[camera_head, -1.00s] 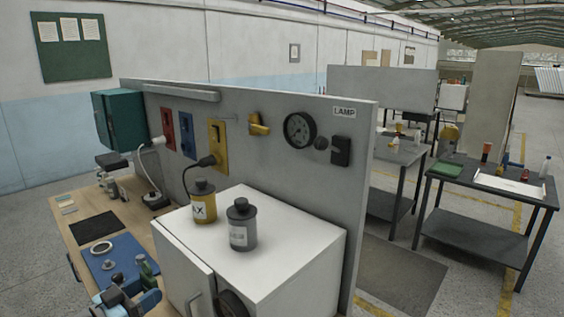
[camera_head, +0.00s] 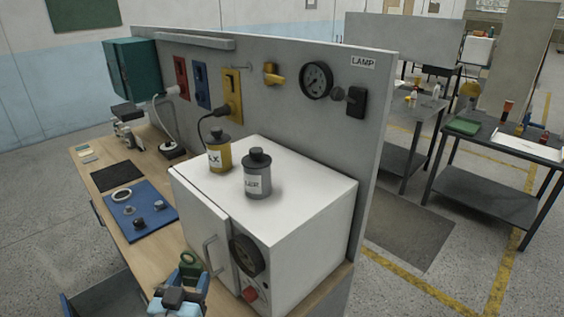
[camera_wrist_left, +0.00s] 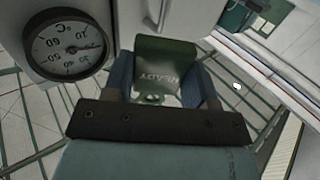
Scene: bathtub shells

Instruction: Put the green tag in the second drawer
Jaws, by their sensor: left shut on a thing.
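The green tag (camera_head: 190,262) is between the fingers of my left gripper (camera_head: 184,283), low in the head view in front of the white cabinet. In the left wrist view the tag (camera_wrist_left: 165,62) stands upright between two blue fingers and shows the word READY. My left gripper (camera_wrist_left: 167,88) is shut on it. A blue-grey drawer (camera_head: 95,298) stands open at the lower left of the head view, cut by the frame edge; which drawer it is cannot be told. My right gripper is not in view.
The white cabinet (camera_head: 300,200) carries a yellow canister (camera_head: 218,155) and a grey canister (camera_head: 257,178), with a dial (camera_head: 247,255) on its front. A blue mat (camera_head: 150,195) with small parts lies on the wooden bench (camera_head: 120,230). A grey panel (camera_head: 290,105) stands behind.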

